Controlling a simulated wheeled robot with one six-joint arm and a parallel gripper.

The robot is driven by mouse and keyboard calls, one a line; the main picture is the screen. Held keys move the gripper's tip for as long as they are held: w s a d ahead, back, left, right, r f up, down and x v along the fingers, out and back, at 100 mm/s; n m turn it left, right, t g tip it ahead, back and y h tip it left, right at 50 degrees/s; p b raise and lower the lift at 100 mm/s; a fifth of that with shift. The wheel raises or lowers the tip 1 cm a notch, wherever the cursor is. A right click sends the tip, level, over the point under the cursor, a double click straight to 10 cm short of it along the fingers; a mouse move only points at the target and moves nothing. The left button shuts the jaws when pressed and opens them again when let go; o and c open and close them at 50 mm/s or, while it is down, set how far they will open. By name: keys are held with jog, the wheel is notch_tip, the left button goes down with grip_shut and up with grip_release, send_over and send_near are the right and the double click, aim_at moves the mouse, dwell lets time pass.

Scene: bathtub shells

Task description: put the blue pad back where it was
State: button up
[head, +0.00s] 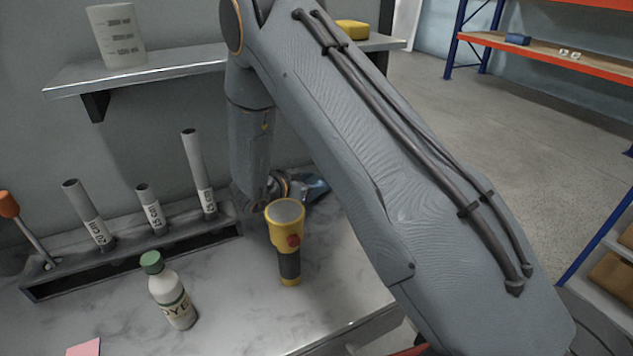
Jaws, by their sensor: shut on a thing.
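My gripper (283,186) is low over the marble-topped counter, behind the yellow torch, and mostly hidden by it and by my arm. A small blue thing (316,188), which looks like the blue pad, shows at the gripper's right side. The gripper appears shut on it. Its outline is partly hidden, and I cannot tell whether it touches the counter.
A yellow and black torch (289,262) stands just in front of my gripper. A green-capped bottle (173,295) and a rack of labelled tubes (140,255) are to the left. A wall shelf (150,68) holds a white cup (117,38) and yellow block (352,29).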

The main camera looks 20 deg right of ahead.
jog(key=shift+f, duration=0.1)
jog(key=o, duration=1)
jog(key=shift+o, duration=0.2)
jog(key=shift+s+a+r, duration=0.1)
jog(key=shift+a+r, duration=0.1)
jog(key=shift+a, duration=0.1)
jog(key=b+v, duration=0.3)
jog(key=v, duration=0.8)
jog(key=shift+s+a+r, duration=0.1)
jog(key=shift+s+a, duration=0.05)
